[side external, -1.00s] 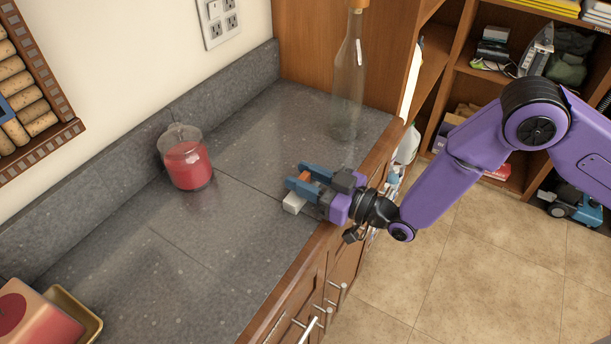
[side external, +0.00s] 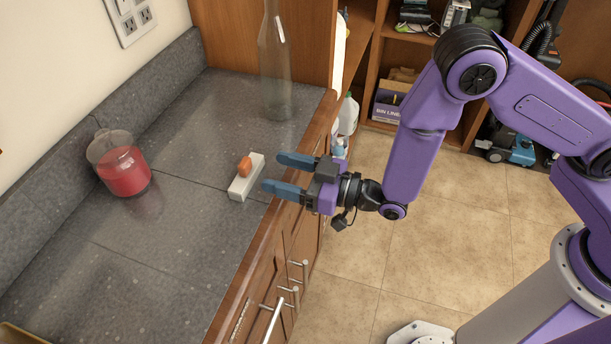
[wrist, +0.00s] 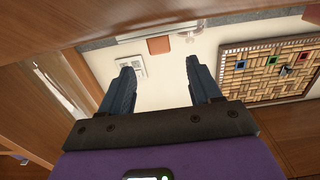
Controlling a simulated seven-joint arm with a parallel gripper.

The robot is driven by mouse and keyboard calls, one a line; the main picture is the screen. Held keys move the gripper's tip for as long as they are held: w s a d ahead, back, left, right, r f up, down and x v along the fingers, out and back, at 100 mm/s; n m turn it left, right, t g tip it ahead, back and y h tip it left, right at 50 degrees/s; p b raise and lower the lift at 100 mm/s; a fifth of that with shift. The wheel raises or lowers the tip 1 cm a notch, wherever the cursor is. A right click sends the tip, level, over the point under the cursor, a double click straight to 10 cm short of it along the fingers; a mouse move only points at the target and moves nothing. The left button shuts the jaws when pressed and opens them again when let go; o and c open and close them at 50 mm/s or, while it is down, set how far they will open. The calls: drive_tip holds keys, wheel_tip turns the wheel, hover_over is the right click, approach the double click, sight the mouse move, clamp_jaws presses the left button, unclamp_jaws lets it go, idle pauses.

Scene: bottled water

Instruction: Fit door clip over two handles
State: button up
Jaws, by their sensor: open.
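A white bar with an orange knob, which looks like the door clip (side external: 240,188), lies on the grey counter near its front edge. The orange part and a pale strip of it seem to show in the wrist view (wrist: 159,45), beyond my fingertips. My gripper (side external: 272,172) is open and empty, with blue fingers just right of the clip at the counter edge, apart from it. In the wrist view its two fingers (wrist: 162,68) stand wide apart. Metal cabinet handles (side external: 295,292) show on the doors below the counter edge.
A red candle jar (side external: 124,172) stands at the left by the backsplash. A tall clear bottle (side external: 277,75) stands at the back of the counter. Open shelves (side external: 370,75) are behind. The tiled floor (side external: 360,270) in front of the cabinets is clear.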

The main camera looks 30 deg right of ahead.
drive_tip(key=shift+v, duration=2.2)
drive_tip(key=s+d+r+n+g+h, duration=0.1)
drive_tip(key=s+d+r+g+h, duration=0.2)
drive_tip(key=s+d, duration=0.4)
drive_tip(key=s+d+r+n+g+h, duration=0.1)
drive_tip(key=s+d+r+g+h, duration=0.2)
drive_tip(key=d, duration=0.9)
drive_tip(key=s+d+r+n+g+h, duration=0.1)
drive_tip(key=s+d+r+g+h, duration=0.3)
drive_tip(key=s+d, duration=0.5)
drive_tip(key=s+g+h, duration=0.2)
drive_tip(key=shift+d+n+g, duration=0.3)
drive_tip(key=shift+d, duration=0.1)
drive_tip(key=shift+s+a, duration=0.1)
drive_tip(key=shift+c, duration=0.5)
